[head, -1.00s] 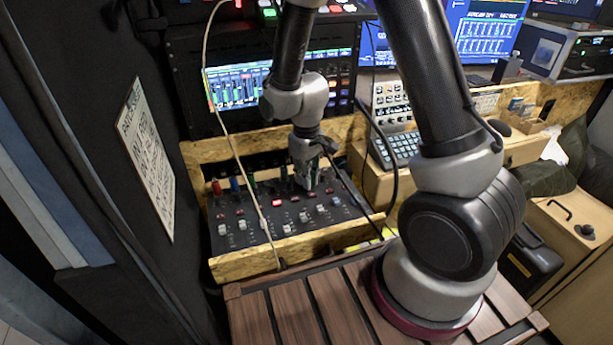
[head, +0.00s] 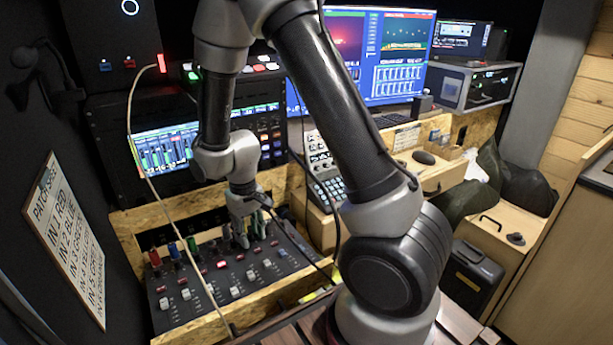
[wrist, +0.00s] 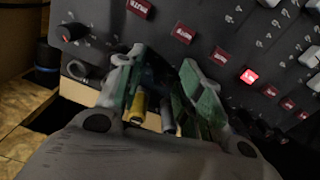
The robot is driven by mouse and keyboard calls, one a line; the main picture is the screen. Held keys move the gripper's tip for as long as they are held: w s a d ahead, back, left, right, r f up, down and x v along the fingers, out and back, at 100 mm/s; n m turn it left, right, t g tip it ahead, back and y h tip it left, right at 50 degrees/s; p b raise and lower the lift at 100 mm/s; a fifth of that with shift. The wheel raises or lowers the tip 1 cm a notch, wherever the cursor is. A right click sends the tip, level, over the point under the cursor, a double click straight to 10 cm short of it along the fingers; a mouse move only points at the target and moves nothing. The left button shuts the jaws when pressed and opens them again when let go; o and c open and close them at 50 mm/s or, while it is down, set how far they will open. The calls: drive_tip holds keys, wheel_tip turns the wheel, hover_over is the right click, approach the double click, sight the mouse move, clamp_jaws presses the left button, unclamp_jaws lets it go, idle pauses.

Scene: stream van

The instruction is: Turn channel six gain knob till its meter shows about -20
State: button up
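The black mixer panel (head: 207,282) lies in a wooden frame, with white fader caps, red labels and one lit red button (head: 221,264). My gripper (head: 240,240) points down at its back part. In the wrist view my gripper (wrist: 162,75) is open, its green-padded fingers apart. A yellow plug (wrist: 139,106) and a grey plug (wrist: 167,115) show through the gap. A dark knob with a red mark (wrist: 75,32) stands clear at the left. The fingers may hide other knobs. Green meter bars glow on the screen (head: 165,148); their values are too small to read.
Red (head: 155,258), blue and green plugs stand along the mixer's back edge, close to my gripper. A pale cable (head: 150,190) hangs across the mixer's left part. A keypad (head: 328,190) sits to the right. The wooden rail (head: 260,303) edges the mixer's front.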

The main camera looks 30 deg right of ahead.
sight(251, 234)
drive_tip(key=shift+m, duration=1.1)
drive_tip(key=r, duration=0.8)
drive_tip(key=shift+s+d, duration=0.15)
drive_tip(key=shift+s, duration=0.15)
drive_tip(key=s+d+r, duration=0.6)
drive_tip(key=s+r, duration=0.1)
drive_tip(key=r, duration=0.1)
drive_tip(key=s+d+r+n+t, duration=0.1)
drive_tip(key=s+d+r, duration=0.4)
drive_tip(key=s+r, duration=0.3)
drive_tip(key=shift+s+d+r+t, duration=0.3)
drive_tip(key=shift+d+r, duration=0.05)
drive_tip(key=shift+s, duration=0.1)
drive_tip(key=s+d+r+m+t, duration=0.1)
drive_tip(key=s+d+r+t, duration=0.1)
drive_tip(key=d+r, duration=0.1)
drive_tip(key=shift+s+r+t, duration=0.35)
drive_tip(key=shift+r+t, duration=0.05)
drive_tip(key=shift+r, duration=0.4)
idle(0.7)
